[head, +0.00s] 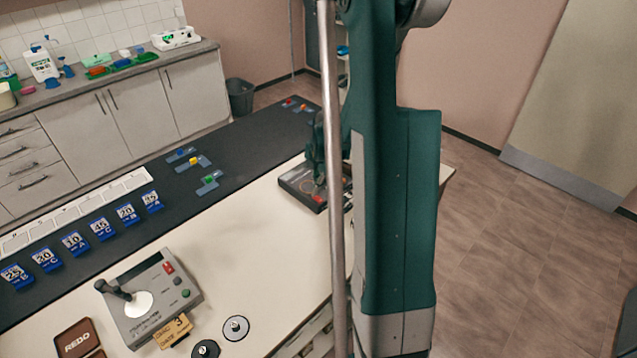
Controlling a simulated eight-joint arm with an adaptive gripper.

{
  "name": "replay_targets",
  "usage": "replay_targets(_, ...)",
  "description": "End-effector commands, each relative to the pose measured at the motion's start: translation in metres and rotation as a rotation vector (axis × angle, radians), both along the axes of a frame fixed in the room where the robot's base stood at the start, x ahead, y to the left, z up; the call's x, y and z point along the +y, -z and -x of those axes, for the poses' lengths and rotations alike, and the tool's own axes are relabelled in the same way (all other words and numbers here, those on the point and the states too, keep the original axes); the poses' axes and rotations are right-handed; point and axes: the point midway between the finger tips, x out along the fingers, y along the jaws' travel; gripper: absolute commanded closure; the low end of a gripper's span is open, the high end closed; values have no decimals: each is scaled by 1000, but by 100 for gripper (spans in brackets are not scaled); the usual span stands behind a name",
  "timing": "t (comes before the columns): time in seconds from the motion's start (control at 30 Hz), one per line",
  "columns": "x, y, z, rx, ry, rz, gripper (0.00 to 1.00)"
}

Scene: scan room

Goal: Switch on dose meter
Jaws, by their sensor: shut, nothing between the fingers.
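A dark flat device (292,184) with a red part near its front edge lies on the pale table top, left of my arm. It may be the dose meter, but I cannot read a label on it. My gripper (319,181) points down over this device, shut and empty. I cannot tell whether its tips touch the device. My arm and a metal pole hide the device's right side.
A grey joystick console (150,297) stands at the table's front left, near two round discs (236,328) and a brown REDO tray (75,340). Blue numbered tags (103,229) line the dark strip (235,150).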

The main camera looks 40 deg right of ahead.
Motion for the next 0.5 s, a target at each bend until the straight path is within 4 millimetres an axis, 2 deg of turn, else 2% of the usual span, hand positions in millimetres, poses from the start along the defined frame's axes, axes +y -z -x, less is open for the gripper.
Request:
replay_targets(0.2,0,18,-3,0,0,0,100)
replay_targets(0.5,0,26,-4,0,0,0,100)
